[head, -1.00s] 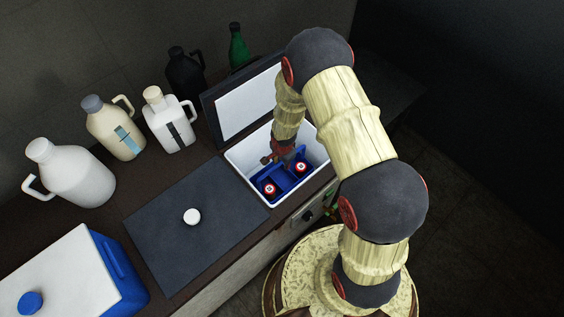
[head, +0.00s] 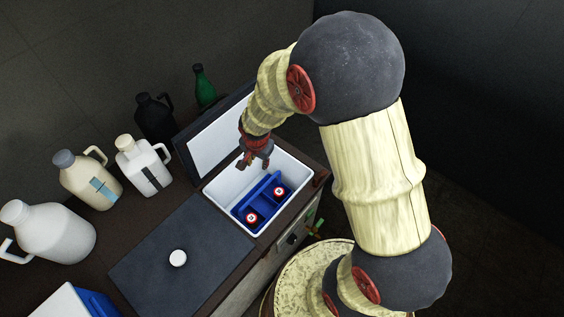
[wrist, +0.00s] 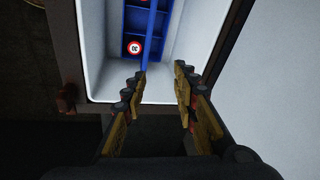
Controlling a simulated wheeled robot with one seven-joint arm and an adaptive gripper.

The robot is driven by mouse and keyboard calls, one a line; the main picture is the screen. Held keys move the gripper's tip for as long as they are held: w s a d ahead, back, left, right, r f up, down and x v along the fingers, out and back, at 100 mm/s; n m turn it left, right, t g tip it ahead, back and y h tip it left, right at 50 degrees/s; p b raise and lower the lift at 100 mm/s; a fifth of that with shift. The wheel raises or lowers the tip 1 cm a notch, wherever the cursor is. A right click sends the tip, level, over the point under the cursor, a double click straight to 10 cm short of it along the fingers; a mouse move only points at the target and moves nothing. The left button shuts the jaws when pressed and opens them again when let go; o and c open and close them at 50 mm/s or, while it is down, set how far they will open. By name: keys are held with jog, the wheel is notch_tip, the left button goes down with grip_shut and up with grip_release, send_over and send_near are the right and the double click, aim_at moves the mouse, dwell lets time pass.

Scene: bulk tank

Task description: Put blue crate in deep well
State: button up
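The blue crate (head: 262,197), with two red-and-white round-topped items in it, sits inside the white-lined deep well (head: 291,164). It also shows at the top of the wrist view (wrist: 134,22), low in the well. My gripper (head: 254,163) is above the far side of the well, beside the raised lid. In the wrist view my gripper's fingers (wrist: 158,88) are spread apart with nothing between them. The crate is beyond the fingertips, apart from them.
The well's raised lid (head: 215,137) stands behind it. A dark flat lid with a white knob (head: 178,258) covers the counter at left. Several jugs (head: 145,164) and a green bottle (head: 204,87) line the back. A blue-and-white cooler (head: 62,304) is at lower left.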

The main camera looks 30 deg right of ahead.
jog(key=s+r+n+t, duration=0.1)
jog(key=s+r+n, duration=0.25)
jog(key=r, duration=0.65)
jog(key=s+r+n+t, duration=0.15)
jog(key=s+r, duration=0.25)
jog(key=r, duration=0.6)
jog(key=s+r+n, duration=0.6)
jog(key=s+r, duration=0.3)
jog(key=s, duration=0.4)
jog(key=shift+s+r+y, duration=0.15)
jog(key=shift+s+y, duration=0.15)
jog(key=shift+s, duration=0.1)
